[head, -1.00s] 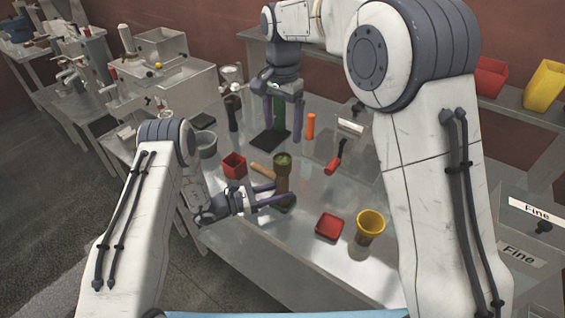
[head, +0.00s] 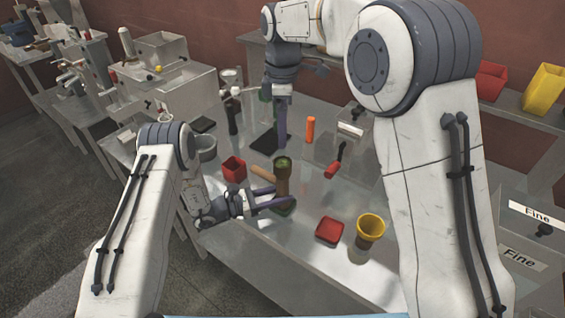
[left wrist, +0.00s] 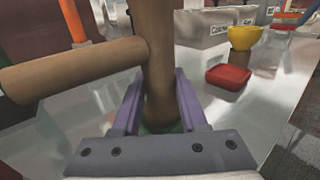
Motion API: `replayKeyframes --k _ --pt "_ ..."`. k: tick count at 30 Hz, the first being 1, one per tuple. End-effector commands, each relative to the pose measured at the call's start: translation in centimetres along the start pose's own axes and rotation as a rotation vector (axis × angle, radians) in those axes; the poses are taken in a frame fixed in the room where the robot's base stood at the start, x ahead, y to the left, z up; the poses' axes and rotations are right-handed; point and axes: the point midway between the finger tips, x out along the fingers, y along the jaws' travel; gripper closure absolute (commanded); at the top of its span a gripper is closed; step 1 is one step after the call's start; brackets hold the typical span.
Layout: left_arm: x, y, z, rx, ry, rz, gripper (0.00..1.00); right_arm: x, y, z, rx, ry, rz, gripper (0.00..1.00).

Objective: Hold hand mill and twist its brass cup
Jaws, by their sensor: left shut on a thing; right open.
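The hand mill (head: 283,187) stands upright on the bench, a brown column with a brownish-olive cup (head: 283,162) on top showing green inside. A wooden handle sticks out to its left. My left gripper (head: 283,199) is shut on the lower part of the column; in the left wrist view the mill (left wrist: 158,55) stands between its purple fingers (left wrist: 160,115), its handle (left wrist: 75,70) pointing left and its top out of view. My right gripper (head: 281,145) is open, fingers down, behind the mill and apart from it; its fingers overlap edge-on.
A red box (head: 233,170) stands left of the mill. A red dish (head: 329,230) and a yellow funnel-shaped cup (head: 370,230) are to its front right. Behind are an orange cylinder (head: 310,130), a red-ended tool (head: 333,170) and a dark flat pad (head: 262,142).

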Motion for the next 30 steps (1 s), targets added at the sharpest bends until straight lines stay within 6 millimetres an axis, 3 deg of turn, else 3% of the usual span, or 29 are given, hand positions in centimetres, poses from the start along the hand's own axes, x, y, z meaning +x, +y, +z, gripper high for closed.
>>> replayKeyframes --k 9,15,23,30 --pt "0.0 0.0 0.0 0.000 0.000 0.000 1.00 -0.3 0.0 0.0 -0.699 0.000 0.001 0.10" --pt "0.0 0.0 0.0 0.000 0.000 0.000 1.00 -0.4 -0.1 0.0 -1.040 0.000 0.000 0.10" --pt "0.0 0.0 0.0 0.000 0.000 0.000 1.00 -0.1 -0.1 0.0 -1.224 0.000 -0.001 0.10" --pt "0.0 0.0 0.0 0.000 0.000 0.000 1.00 3.3 -0.2 0.0 -1.231 0.001 -0.006 0.10"
